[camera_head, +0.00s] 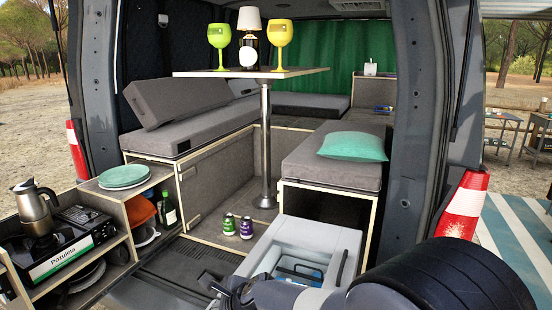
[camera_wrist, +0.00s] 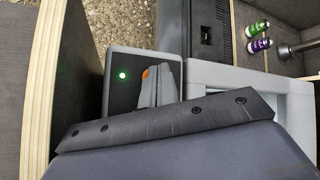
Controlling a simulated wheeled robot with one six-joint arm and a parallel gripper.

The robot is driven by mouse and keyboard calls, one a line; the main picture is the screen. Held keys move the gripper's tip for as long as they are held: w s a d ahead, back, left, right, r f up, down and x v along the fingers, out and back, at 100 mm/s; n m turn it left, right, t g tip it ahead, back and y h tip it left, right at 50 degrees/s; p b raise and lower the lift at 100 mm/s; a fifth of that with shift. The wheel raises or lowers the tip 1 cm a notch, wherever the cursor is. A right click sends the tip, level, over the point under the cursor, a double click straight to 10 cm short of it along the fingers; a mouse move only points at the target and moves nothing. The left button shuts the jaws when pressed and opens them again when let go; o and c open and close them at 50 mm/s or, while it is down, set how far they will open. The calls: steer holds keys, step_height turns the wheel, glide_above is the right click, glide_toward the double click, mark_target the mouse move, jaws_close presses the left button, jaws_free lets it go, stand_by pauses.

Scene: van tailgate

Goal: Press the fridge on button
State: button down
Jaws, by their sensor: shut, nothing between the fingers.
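The fridge (camera_head: 347,243) is a light grey box with an open top at the lower middle of the head view. In the wrist view its pale rim (camera_wrist: 225,72) is at right, and a dark panel (camera_wrist: 122,95) with a grey frame is beside it. A small round green light (camera_wrist: 123,76) glows on the panel. A small orange part (camera_wrist: 145,73) shows against my finger; I cannot tell whether it is the button. My gripper (camera_wrist: 164,68) is shut and empty, over the panel's right side, hiding part of it. I cannot tell whether it touches. In the head view my gripper (camera_head: 216,288) is at the fridge's left end.
A wooden kitchen unit (camera_head: 116,193) with a kettle (camera_head: 36,208) and stove (camera_head: 82,228) stands at left. Two small cans, green (camera_head: 229,224) and purple (camera_head: 246,228), stand on the floor behind the fridge. A metal table post (camera_head: 266,145) and grey bench (camera_head: 330,165) are farther back.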

steer(key=shift+r, duration=0.4)
step_height(320, 180, up, 6)
steer(key=p, duration=0.6)
steer(key=c, duration=2.1)
jaws_free()
